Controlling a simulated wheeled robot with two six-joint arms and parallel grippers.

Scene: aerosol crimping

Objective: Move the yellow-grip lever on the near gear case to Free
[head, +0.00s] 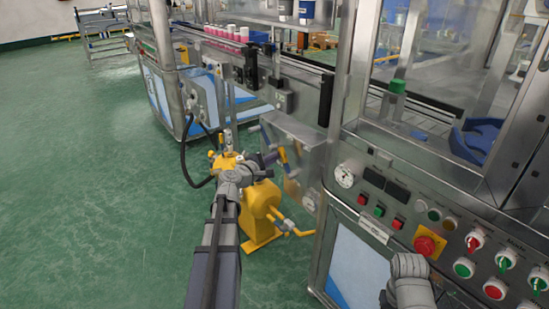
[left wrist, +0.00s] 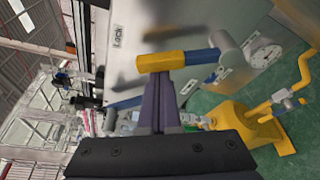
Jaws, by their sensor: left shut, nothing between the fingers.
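The lever with the yellow grip (left wrist: 160,61) runs across the left wrist view, with a blue section (left wrist: 202,56) between grip and grey round hub (left wrist: 228,47). A "LOCK" label (left wrist: 117,37) is on the case, left of the grip in the left wrist view. My left gripper (left wrist: 158,104) is shut and empty, its fingertips right at the yellow grip. I cannot tell whether they touch it. It also shows in the head view (head: 269,158). My right gripper's fingers are not visible.
A yellow machine (head: 261,208) with a yellow pipe stands below the case. A control panel (head: 425,220) with buttons and a red-and-yellow switch is to the right. A black cable (head: 186,160) hangs at the left. Green floor (head: 90,190) lies clear at the left.

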